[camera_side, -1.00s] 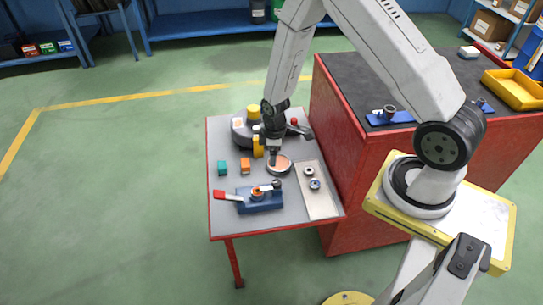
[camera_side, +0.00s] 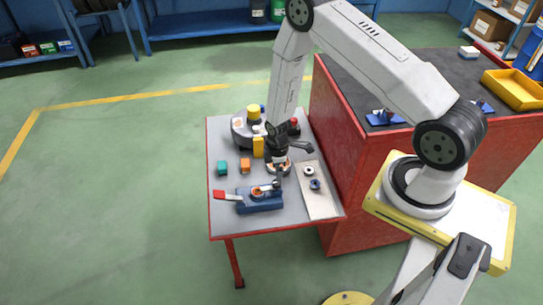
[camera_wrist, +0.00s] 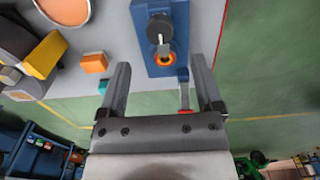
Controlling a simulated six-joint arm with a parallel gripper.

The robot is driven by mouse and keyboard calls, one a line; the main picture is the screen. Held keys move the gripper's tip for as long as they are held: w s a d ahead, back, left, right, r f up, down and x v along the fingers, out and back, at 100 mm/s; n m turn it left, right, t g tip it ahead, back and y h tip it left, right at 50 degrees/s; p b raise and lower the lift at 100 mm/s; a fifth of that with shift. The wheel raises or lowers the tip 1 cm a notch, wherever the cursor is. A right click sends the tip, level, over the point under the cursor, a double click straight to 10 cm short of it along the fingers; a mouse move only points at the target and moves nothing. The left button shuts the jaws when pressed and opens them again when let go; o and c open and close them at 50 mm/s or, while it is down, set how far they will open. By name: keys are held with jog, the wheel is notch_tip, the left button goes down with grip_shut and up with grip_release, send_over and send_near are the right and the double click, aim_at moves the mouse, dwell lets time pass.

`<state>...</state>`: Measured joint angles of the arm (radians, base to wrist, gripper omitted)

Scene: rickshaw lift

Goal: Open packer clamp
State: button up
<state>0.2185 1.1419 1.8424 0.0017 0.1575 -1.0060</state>
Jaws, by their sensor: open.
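The packer clamp is a blue block (camera_side: 262,205) at the front of the grey table, with a red handle (camera_side: 220,195) sticking out to its left. An orange ring part (camera_side: 257,193) sits on top of it, with a metal arm close over it. In the wrist view the blue clamp body (camera_wrist: 178,18) lies between and ahead of my fingers, with a dark round knob (camera_wrist: 159,27), the orange ring (camera_wrist: 165,59) and the red handle tip (camera_wrist: 184,97). My gripper (camera_side: 279,180) is open, empty, and just above and behind the clamp's right end. Contact cannot be told.
A teal block (camera_side: 222,167), an orange block (camera_side: 245,166) and a yellow piece (camera_side: 258,147) stand behind the clamp. A pale tray (camera_side: 319,200) with small rings lies right. The red cabinet (camera_side: 365,190) adjoins the table's right side. The table's front-left corner is bare.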

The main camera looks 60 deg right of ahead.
jog(key=shift+f, duration=3.3)
grip_shut()
